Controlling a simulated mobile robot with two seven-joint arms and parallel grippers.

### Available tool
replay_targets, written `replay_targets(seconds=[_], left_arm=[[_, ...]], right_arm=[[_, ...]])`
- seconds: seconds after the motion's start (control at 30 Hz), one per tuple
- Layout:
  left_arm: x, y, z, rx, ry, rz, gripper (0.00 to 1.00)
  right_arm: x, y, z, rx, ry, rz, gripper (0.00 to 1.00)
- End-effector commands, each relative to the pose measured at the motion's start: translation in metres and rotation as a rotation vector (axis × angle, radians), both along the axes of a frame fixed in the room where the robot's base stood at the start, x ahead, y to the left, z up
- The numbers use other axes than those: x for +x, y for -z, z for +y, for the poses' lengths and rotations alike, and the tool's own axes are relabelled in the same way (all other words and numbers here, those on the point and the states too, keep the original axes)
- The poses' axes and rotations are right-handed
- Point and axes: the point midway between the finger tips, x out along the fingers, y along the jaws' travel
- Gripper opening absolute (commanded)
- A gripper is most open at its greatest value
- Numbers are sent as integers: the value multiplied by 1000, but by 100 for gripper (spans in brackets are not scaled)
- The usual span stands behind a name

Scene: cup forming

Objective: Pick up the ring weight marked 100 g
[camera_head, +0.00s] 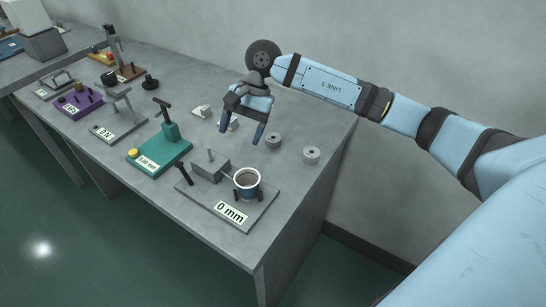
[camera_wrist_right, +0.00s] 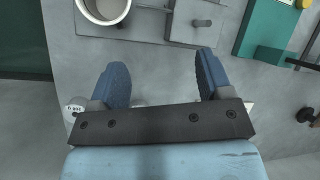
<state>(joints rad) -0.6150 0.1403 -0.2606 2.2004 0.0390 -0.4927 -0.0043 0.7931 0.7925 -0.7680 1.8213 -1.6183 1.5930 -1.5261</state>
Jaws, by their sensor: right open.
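Two grey ring weights stand on the bench in the head view, one (camera_head: 273,140) just right of my right gripper and one (camera_head: 311,155) nearer the bench's right edge. Their markings are too small to read there. In the right wrist view, a ring weight (camera_wrist_right: 75,106) shows at the left, partly covered by my gripper; its upside-down label appears to read 100 g. My right gripper (camera_head: 242,133) is open and empty, fingers pointing down above the bench; its spread fingers also show in the wrist view (camera_wrist_right: 162,75). My left gripper is out of view.
A grey base (camera_head: 262,205) marked 0 mm carries a white-rimmed blue cup (camera_head: 248,178) in front of the weights. A teal stand (camera_head: 145,165) is left of it. Small white pieces (camera_head: 202,111) lie behind. The wall is close behind the bench (camera_head: 300,190).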

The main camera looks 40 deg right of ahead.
Motion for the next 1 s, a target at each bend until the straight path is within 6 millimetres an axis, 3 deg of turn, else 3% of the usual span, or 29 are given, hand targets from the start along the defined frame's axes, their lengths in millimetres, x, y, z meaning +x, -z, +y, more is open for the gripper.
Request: replay_targets(seconds=[0.03,0.1,0.2,0.3,0.43,0.7,1.0], left_arm=[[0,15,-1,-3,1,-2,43],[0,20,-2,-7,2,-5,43],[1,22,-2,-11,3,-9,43],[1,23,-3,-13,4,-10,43],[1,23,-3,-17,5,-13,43],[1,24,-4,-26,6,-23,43],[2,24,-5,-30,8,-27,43]], right_arm=[[11,3,-27,-115,-38,-58,72],[20,-5,-59,-255,-86,-106,72],[27,-16,-91,-390,-126,-136,72],[30,-22,-107,-459,-143,-144,72],[30,-8,-111,-479,-150,-143,72],[30,44,-110,-474,-149,-143,72],[31,65,-110,-473,-149,-144,72]])
